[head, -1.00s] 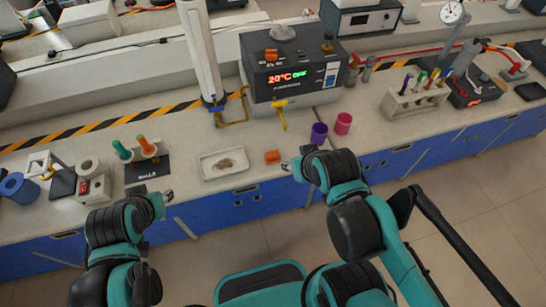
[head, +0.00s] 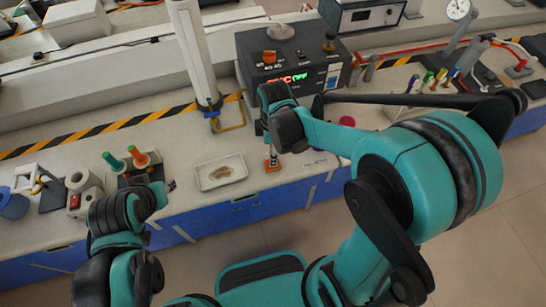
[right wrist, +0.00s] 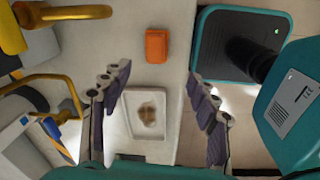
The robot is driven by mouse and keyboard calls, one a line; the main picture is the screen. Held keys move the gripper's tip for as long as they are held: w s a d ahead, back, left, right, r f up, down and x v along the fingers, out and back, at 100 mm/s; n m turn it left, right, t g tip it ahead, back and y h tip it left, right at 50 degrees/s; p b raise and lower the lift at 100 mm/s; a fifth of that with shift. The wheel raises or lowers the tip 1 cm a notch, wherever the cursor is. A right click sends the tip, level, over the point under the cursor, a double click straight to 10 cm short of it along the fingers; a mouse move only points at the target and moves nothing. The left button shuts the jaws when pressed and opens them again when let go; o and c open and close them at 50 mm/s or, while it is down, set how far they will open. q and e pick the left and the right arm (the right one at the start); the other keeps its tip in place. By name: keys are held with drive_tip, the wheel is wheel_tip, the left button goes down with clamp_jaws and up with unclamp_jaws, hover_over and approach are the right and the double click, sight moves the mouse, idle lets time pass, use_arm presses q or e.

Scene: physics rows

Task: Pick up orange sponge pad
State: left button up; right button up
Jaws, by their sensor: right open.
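The orange sponge pad (head: 272,166) lies on the bench near its front edge, just right of the white tray. It shows whole in the right wrist view (right wrist: 156,45), above the tray there. My right gripper (right wrist: 158,92) is open and empty, with its two fingers spread wide. In the head view my right gripper (head: 269,150) points down over the sponge and partly hides it. Contact with the sponge is not visible. My left gripper (head: 169,187) is at the bench's front edge, left of the tray, and its jaws are too small to read.
The white tray (head: 203,182) with a brown item stands beside the sponge. A heating unit (head: 245,60) with a display stands behind, with a yellow tap (right wrist: 75,13). Tubes in a black rack stand at left.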

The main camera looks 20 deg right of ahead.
sight(267, 162)
drive_tip(key=shift+w+a+f+n+g, duration=0.1)
drive_tip(key=shift+w+f+n+g, duration=0.1)
drive_tip(key=shift+w+f+n, duration=0.3)
drive_tip(key=shift+w+a+f+n+g, duration=0.1)
drive_tip(key=shift+w+f+n+g, duration=0.1)
drive_tip(key=shift+f+n, duration=0.35)
drive_tip(key=shift+f, duration=0.45)
drive_tip(key=shift+f+b, duration=0.55)
drive_tip(key=shift+f, duration=0.4)
drive_tip(key=f+b, duration=0.1)
drive_tip(key=f, duration=0.2)
drive_tip(key=f+b, duration=0.1)
drive_tip(key=f, duration=0.1)
drive_tip(key=shift+a+f+b, duration=0.25)
drive_tip(key=shift+a+b, duration=0.1)
drive_tip(key=shift+a, duration=0.05)
use_arm(q)
drive_tip(key=f, duration=0.3)
drive_tip(key=shift+w+d+f, duration=0.15)
drive_tip(key=shift+w+f, duration=0.15)
drive_tip(key=shift+w, duration=0.05)
use_arm(e)
drive_tip(key=shift+r, duration=0.1)
drive_tip(key=c, duration=1.1)
